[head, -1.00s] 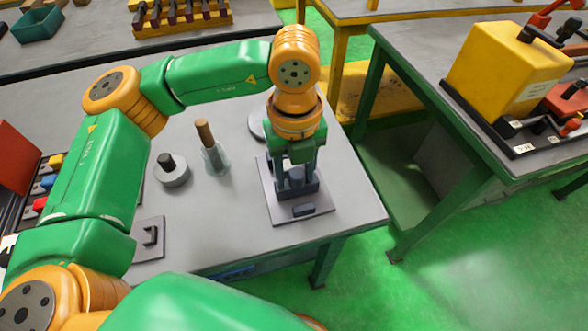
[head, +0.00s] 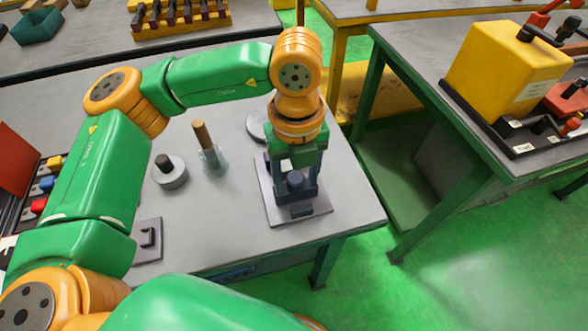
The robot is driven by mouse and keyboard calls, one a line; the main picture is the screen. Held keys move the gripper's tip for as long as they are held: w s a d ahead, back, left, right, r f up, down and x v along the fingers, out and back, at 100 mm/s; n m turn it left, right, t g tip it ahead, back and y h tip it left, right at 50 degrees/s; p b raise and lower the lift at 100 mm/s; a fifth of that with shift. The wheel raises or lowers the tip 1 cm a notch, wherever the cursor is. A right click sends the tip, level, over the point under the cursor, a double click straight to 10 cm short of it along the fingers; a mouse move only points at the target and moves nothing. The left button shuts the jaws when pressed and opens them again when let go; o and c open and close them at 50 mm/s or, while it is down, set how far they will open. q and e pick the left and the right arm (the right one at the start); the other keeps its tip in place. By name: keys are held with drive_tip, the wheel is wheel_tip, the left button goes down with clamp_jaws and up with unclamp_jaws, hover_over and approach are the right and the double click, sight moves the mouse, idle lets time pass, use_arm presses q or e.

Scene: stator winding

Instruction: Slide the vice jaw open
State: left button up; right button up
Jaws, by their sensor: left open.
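The vice is a small dark blue-grey block (head: 297,194) on a light grey square plate (head: 318,207), near the right end of the grey table. A round dark post (head: 295,181) stands on it, and a small dark piece (head: 301,210) shows at its front. My left gripper (head: 295,178) points down over the vice from above. Its fingers are open, one on each side of the post. I cannot tell whether they touch the vice. The back of the vice is hidden behind the gripper. My right gripper is not in view.
A wooden-handled brush in a glass (head: 211,158) and a round grey weight with a black knob (head: 170,173) stand to the left. A flat plate with a dark hook (head: 148,238) lies front left. A grey disc (head: 257,124) lies behind the gripper. The table's right edge is close.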

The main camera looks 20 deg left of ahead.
sight(294, 173)
use_arm(q)
drive_tip(key=shift+a+r+p, duration=0.1)
drive_tip(key=shift+r+p, duration=0.15)
drive_tip(key=shift+p, duration=0.05)
drive_tip(key=r+p, duration=0.1)
drive_tip(key=r, duration=0.1)
drive_tip(key=r+p, duration=0.2)
drive_tip(key=r, duration=0.1)
drive_tip(key=shift+w+a+r+p, duration=0.1)
drive_tip(key=shift+w+r+p, duration=0.1)
drive_tip(key=shift+p, duration=0.1)
drive_tip(key=shift+w+f, duration=0.1)
drive_tip(key=shift+f, duration=0.05)
